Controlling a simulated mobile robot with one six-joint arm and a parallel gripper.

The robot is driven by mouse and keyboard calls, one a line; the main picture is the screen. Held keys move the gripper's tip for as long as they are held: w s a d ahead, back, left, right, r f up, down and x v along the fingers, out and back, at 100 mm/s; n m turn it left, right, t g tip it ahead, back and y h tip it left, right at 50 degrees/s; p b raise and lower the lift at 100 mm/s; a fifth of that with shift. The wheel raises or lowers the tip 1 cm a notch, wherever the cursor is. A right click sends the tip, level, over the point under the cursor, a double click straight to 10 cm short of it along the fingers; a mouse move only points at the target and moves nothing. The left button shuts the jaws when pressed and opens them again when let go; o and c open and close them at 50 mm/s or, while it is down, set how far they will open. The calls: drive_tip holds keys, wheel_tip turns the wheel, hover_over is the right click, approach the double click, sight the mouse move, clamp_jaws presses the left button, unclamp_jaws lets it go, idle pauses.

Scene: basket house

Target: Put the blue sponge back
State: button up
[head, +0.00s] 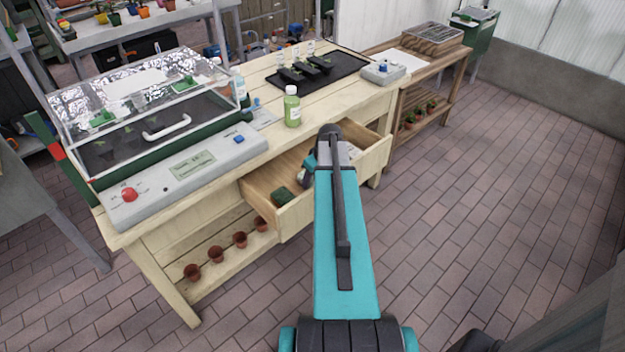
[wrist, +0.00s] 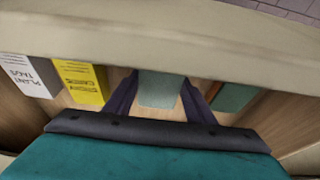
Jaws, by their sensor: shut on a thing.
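My gripper (wrist: 160,86) shows in the wrist view with its two dark fingers on either side of a pale blue-green block, which I take to be the blue sponge (wrist: 160,92). The jaws are shut on it, inside or just over the open drawer (head: 262,191). A darker green block (wrist: 233,97) lies to the right of the fingers. It also shows in the head view (head: 283,198), at the drawer's left end. In the head view my arm hides most of the gripper and the sponge.
A white plant tags box (wrist: 27,76) and a yellow sticky cards box (wrist: 82,82) stand left of the fingers in the drawer. The drawer front (wrist: 160,45) rises close ahead. A green bottle (head: 292,108) and a clear-lidded propagator (head: 150,110) stand on the bench above.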

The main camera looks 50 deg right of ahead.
drive_tip(key=shift+f, duration=0.25)
drive_tip(key=shift+f, duration=0.15)
drive_tip(key=o, duration=1)
drive_tip(key=shift+r, duration=0.3)
drive_tip(key=b+v, duration=0.1)
drive_tip(key=v, duration=1)
drive_tip(key=shift+s+r, duration=0.2)
drive_tip(key=shift+r, duration=0.15)
